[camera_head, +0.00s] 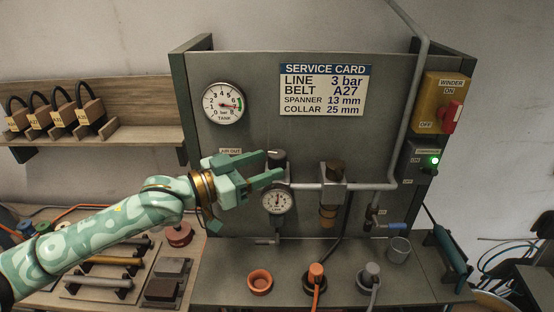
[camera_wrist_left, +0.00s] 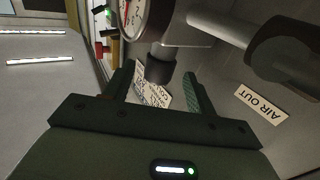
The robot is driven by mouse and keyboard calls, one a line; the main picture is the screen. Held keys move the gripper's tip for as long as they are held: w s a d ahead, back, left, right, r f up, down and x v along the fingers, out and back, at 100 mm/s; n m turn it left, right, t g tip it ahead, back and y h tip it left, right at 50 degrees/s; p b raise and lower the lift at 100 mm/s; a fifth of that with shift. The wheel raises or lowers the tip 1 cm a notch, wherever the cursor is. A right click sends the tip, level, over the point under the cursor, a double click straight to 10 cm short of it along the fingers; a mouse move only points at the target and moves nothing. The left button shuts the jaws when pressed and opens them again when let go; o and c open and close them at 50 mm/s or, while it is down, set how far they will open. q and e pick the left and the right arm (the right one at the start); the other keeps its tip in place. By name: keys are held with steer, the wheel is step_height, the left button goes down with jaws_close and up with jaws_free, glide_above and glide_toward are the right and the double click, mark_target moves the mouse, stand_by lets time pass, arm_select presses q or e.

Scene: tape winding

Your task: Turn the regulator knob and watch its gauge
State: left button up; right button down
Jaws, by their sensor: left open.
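The dark regulator knob (camera_head: 278,156) sits on top of the regulator on the grey panel, and its round white gauge (camera_head: 277,201) is just below. The gauge needle points roughly upward; its numbers are too small to read. My left gripper (camera_head: 274,166) is open at the knob, partly covering the regulator body. In the left wrist view, the dark knob (camera_wrist_left: 160,68) shows between the spread fingers (camera_wrist_left: 160,84), with no clear contact. The gauge (camera_wrist_left: 134,14) is cut off at the top edge there. My right gripper is not in view.
A service card (camera_head: 325,90) reads line 3 bar. A tank gauge (camera_head: 223,103) is at upper left. A pipe joins the regulator to a second unit (camera_head: 334,172) close on the right. Winder (camera_head: 444,103) and compressor switches are far right; the compressor's light is green. Cups stand below.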

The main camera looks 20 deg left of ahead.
mark_target(272, 165)
arm_select(q)
steer(key=shift+x, duration=1.95)
steer(key=c, duration=1)
steer(key=shift+o, duration=0.2)
steer(key=shift+r+p, duration=0.1)
steer(key=shift+p, duration=0.35)
steer(key=n+t+y+p, duration=0.1)
steer(key=n+y+p, duration=0.1)
steer(key=p, duration=0.3)
steer(key=n+t+y+p, duration=0.1)
steer(key=t+y+p, duration=0.1)
steer(key=p, duration=0.3)
steer(key=shift+d+r+n+y, duration=0.1)
steer(key=shift+r+n+y, duration=0.05)
steer(key=shift+n+y, duration=0.3)
steer(key=shift+f+n+t+y+p, duration=0.2)
steer(key=shift+n+t+y+p, duration=0.3)
steer(key=shift+n+y+p, duration=0.75)
steer(key=shift+y+b, duration=0.35)
steer(key=shift+y, duration=0.15)
